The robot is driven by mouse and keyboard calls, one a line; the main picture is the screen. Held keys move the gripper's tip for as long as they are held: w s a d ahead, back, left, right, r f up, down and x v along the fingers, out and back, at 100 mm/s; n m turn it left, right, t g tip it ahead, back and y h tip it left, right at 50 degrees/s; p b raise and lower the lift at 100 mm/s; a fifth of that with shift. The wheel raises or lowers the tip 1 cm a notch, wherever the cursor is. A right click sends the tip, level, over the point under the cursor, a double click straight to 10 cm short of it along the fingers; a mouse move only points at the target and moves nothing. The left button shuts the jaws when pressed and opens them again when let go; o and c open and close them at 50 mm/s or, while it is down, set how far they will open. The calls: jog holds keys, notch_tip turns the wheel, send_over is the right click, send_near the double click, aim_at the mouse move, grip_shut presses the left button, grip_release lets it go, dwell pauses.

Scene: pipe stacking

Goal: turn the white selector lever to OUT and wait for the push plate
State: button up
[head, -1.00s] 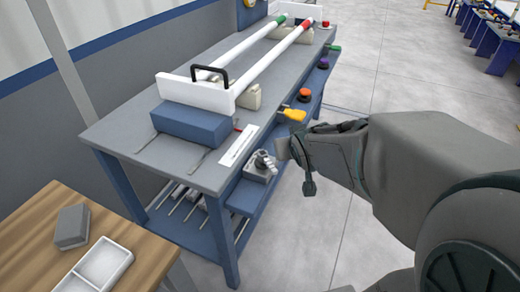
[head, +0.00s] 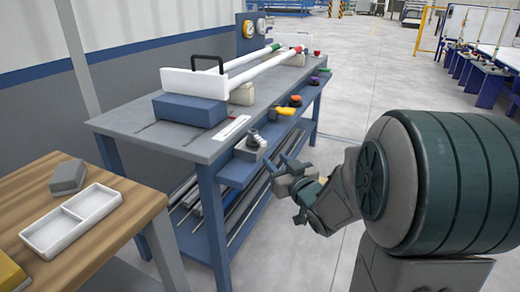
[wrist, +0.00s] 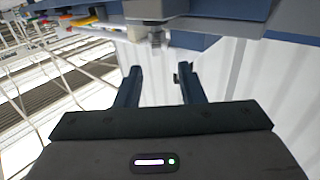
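The selector (head: 250,145) is a small grey block with a pale lever knob (head: 253,136) on the bench's front side, below the top. Its setting cannot be read. The white push plate (head: 190,82) with a black handle stands upright on a blue block, at the near end of two white pipes (head: 250,72). My gripper (head: 278,163) is open and empty, apart from the selector, to its right and slightly lower. In the wrist view my open fingers (wrist: 156,72) point toward what looks like the lever (wrist: 156,38), beyond the tips.
The blue-legged bench (head: 155,140) has orange, yellow and other coloured knobs along its front edge. A white strip (head: 231,128) lies on top. A wooden table (head: 120,188) at left holds a white tray (head: 72,220) and a grey block (head: 68,176).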

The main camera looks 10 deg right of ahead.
aim_at(260, 143)
jog(key=x, duration=0.4)
jog(key=b+x, duration=0.1)
jog(key=x, duration=0.2)
jog(key=b+x, duration=0.1)
jog(key=x, duration=0.3)
jog(key=shift+w+d, duration=0.2)
jog(key=shift+w, duration=0.2)
grip_shut()
